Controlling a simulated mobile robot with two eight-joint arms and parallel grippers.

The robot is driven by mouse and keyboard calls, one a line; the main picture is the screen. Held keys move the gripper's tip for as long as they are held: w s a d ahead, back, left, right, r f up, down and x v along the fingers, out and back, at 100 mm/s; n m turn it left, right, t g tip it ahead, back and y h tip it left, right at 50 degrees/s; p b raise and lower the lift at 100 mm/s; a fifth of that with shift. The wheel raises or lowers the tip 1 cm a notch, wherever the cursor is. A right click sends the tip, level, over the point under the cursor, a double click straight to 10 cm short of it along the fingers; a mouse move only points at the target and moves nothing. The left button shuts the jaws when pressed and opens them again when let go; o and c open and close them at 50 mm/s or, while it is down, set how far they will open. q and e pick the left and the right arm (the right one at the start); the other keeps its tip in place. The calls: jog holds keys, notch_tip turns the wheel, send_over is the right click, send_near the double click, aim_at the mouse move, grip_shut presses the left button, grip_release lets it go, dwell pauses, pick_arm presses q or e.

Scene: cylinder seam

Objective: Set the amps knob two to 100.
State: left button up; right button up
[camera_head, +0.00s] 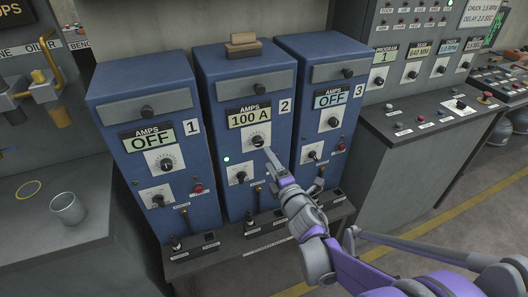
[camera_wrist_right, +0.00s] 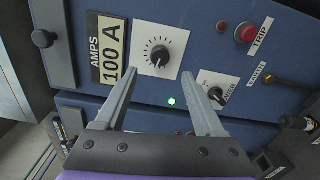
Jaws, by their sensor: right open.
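The blue cabinet numbered 2 (camera_head: 208,70) stands between cabinets 1 and 3. Its amps display (camera_head: 249,115) reads 100 A, and the same reading shows sideways in the right wrist view (camera_wrist_right: 107,60). The black amps knob two (camera_head: 258,141) sits on a white dial plate below the display; it also shows in the wrist view (camera_wrist_right: 159,56). My right gripper (camera_head: 269,153) is in front of cabinet 2, close to the knob in the head view. In the wrist view its fingers (camera_wrist_right: 165,92) are open and apart, with the knob beyond the tips and nothing between them. My left gripper is not in view.
Cabinet 1 (camera_head: 116,89) and cabinet 3 (camera_head: 306,57) both read OFF. Below the amps dial are a power knob (camera_wrist_right: 217,95), a lit green lamp (camera_wrist_right: 172,101) and a red trip button (camera_wrist_right: 246,32). A metal cup (camera_head: 68,208) stands at left. A control console (camera_head: 420,150) is at right.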

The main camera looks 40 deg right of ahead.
jog(key=shift+v, duration=1.5)
jog(key=s+a+f+m+g+y+p, duration=0.2)
jog(key=s+a+m+g+p, duration=0.1)
jog(key=s+a+m+g, duration=0.3)
jog(key=s+a+f+m+g+y+p, duration=0.2)
jog(key=s+a+m+g, duration=0.4)
jog(key=s+a+m, duration=0.4)
jog(key=shift+s+a+f+m+p, duration=0.3)
jog(key=shift+s+a+f+p, duration=0.2)
jog(key=shift+a+p, duration=0.65)
